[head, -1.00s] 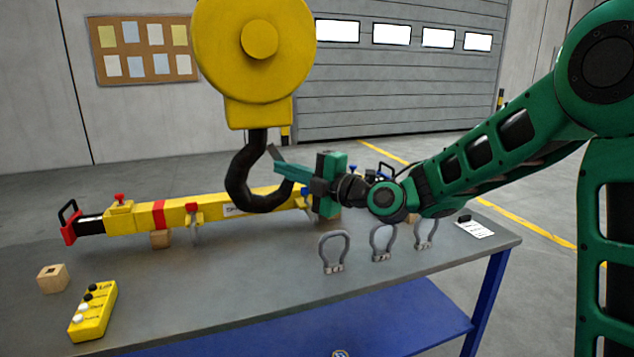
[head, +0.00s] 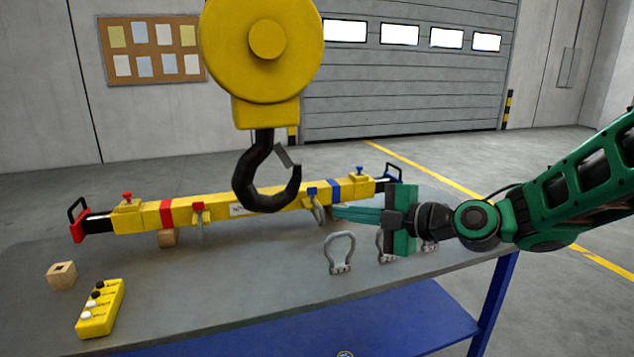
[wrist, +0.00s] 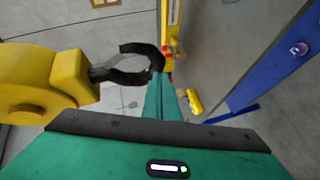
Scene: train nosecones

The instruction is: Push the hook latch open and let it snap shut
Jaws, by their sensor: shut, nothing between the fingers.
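The black crane hook (head: 245,185) hangs from a yellow hoist block (head: 262,60), with its mouth to the right. Its grey hook latch (head: 287,157) slants across the mouth, with its lower end close to the hook tip; whether it touches the tip is too small to tell. My gripper (head: 335,212) is shut and empty, right of and below the hook tip, apart from it in the head view. In the wrist view the hook (wrist: 145,50) shows beyond my fingers (wrist: 157,85); the latch is hard to make out there.
A yellow spreader beam (head: 240,208) lies on blocks on the grey table (head: 200,300) behind the hook. Grey shackles (head: 340,252) stand below and right of my gripper. A yellow button box (head: 100,308) and a wooden block (head: 61,276) sit at left.

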